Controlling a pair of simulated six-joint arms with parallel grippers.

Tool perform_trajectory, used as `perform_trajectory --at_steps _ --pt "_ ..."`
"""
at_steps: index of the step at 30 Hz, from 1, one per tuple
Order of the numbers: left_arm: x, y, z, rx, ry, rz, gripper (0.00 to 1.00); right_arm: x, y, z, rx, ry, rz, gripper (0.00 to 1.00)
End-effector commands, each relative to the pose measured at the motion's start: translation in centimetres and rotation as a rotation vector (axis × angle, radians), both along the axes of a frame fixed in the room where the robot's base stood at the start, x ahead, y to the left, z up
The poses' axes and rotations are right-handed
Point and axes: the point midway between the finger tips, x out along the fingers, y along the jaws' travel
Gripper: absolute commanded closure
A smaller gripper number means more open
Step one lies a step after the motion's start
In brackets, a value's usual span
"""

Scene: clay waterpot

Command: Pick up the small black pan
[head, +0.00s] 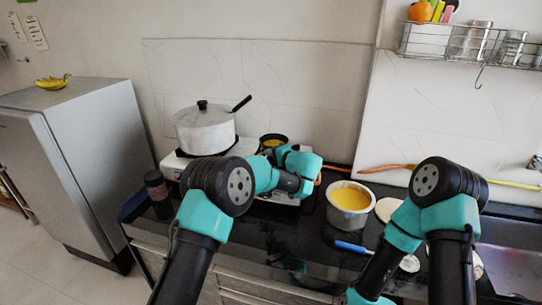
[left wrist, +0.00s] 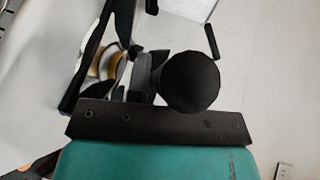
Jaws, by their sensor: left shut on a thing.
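The small black pan (head: 273,138) shows at the back right of the white stove in the head view, with something yellow inside. My left arm reaches over the stove in front of it and hides its lower part and handle. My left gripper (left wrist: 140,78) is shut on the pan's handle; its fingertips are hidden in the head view. In the left wrist view a dark rounded shape (left wrist: 190,82) fills the space by the jaws, probably the handle's end. My right arm bends down toward the bottom edge of the head view, and its gripper is out of sight.
A large silver pot (head: 205,130) with a lid and black handle stands on the stove (head: 172,167), left of the pan. A metal pot of yellow liquid (head: 350,199) stands on the dark counter (head: 300,243) to the right.

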Motion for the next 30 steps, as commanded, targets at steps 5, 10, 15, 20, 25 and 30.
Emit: perform_trajectory --at_steps 5,10,15,20,25,30 --pt "-3.1 -0.1 0.5 0.001 -0.002 -0.002 1.0 0.0 0.0 0.0 0.0 0.0 0.0 0.57" --pt "-6.6 -0.1 0.9 0.0 -0.001 -0.002 1.0 0.0 0.0 0.0 0.0 0.0 0.0 0.57" --pt "-9.9 -0.1 1.1 0.0 -0.002 -0.002 1.0 0.0 0.0 0.0 0.0 0.0 0.0 0.57" --pt "-12.1 0.0 1.3 0.001 -0.002 -0.001 1.0 0.0 0.0 0.0 0.0 0.0 0.0 0.57" --pt "-13.2 0.0 1.3 0.0 -0.001 0.0 1.0 0.0 0.0 0.0 0.0 0.0 0.0 0.57" --pt "-13.4 0.0 1.3 -0.001 -0.002 0.0 1.0 0.0 0.0 0.0 0.0 0.0 0.0 0.57"
